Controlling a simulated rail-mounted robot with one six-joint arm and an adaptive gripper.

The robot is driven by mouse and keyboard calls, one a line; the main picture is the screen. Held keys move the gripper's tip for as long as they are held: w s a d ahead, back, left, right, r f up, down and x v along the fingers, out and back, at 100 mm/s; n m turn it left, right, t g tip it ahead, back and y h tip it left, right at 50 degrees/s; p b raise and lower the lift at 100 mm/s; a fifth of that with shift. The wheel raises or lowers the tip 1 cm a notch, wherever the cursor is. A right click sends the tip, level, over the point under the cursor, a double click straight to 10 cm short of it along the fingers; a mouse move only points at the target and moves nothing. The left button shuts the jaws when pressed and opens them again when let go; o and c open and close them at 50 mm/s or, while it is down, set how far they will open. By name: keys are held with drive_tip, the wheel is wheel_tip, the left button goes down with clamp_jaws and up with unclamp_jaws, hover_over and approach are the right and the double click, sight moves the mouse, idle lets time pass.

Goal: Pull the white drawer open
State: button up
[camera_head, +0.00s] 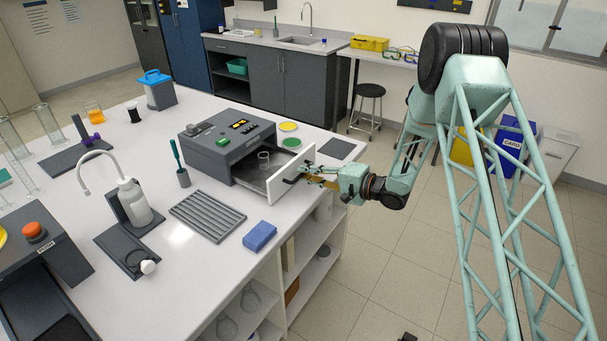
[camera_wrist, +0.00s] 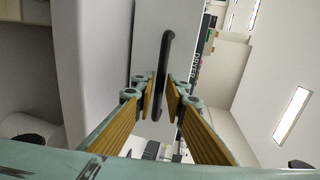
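The white drawer (camera_head: 283,182) of the grey dryer box (camera_head: 226,140) stands out from the box, and its inside shows. My gripper (camera_head: 311,180) is at the handle, outside the drawer front. In the wrist view its ribbed tan finger pads (camera_wrist: 161,100) lie close on either side of the handle and look shut on it. The exact contact is partly hidden by the fingertips.
The dryer stands on the white bench (camera_head: 185,290) near its right edge, with open shelves below. A grey ribbed rack (camera_head: 207,216) and a blue block (camera_head: 259,236) lie in front of the drawer. Floor right of the bench is clear around my arm.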

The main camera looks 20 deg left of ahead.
drive_tip(key=v, duration=1)
drive_tip(key=shift+d, duration=0.35)
drive_tip(key=shift+s, duration=0.1)
